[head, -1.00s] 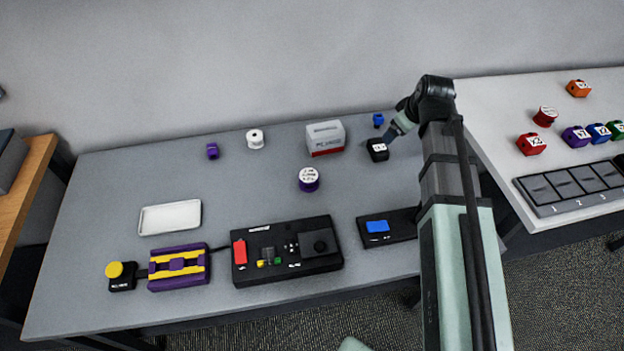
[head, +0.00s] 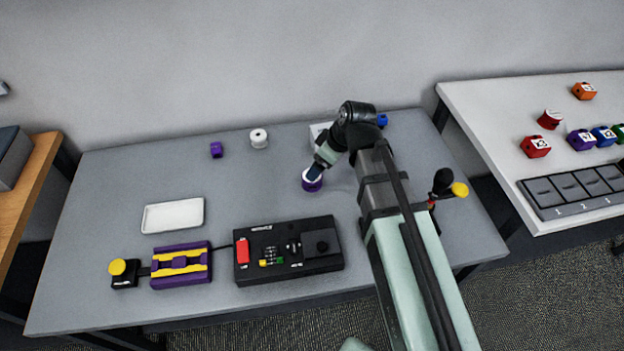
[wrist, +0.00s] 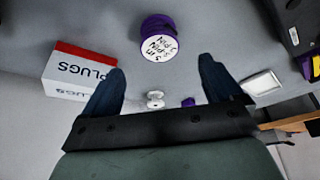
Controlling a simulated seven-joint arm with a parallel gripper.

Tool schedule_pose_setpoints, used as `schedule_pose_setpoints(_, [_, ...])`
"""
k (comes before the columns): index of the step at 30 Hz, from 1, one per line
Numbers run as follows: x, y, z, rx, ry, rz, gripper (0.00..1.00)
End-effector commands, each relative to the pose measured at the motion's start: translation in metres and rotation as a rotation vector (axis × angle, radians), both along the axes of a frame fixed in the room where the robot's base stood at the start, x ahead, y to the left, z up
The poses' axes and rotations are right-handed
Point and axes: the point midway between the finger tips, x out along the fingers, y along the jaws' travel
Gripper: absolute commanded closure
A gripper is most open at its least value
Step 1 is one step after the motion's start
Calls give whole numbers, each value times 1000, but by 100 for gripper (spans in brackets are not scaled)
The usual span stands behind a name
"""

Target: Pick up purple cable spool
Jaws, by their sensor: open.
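The purple cable spool (head: 313,187) stands upright on the grey table, with its white labelled top partly covered by my gripper in the head view. In the wrist view the spool (wrist: 158,38) shows its white lettered top and purple side, beyond the fingertips and roughly centred between them. My gripper (wrist: 162,66) is open and empty, its two dark blue fingers spread apart. In the head view my gripper (head: 316,173) is at the spool's top; whether it touches cannot be told there.
A white and red plug box (wrist: 78,72) is near the left finger in the wrist view. A black control box (head: 288,250) lies in front of the spool, a white tray (head: 173,215) to the left. A white spool (head: 258,138) and small purple block (head: 216,150) stand behind.

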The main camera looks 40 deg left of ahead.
Motion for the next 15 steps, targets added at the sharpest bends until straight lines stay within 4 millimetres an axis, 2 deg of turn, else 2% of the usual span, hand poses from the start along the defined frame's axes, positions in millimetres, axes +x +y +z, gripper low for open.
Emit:
schedule_pose_setpoints(6, [0,11,-27,-2,1,0,8])
schedule_pose_setpoints(15, [-1,17,-41,-1,0,0,8])
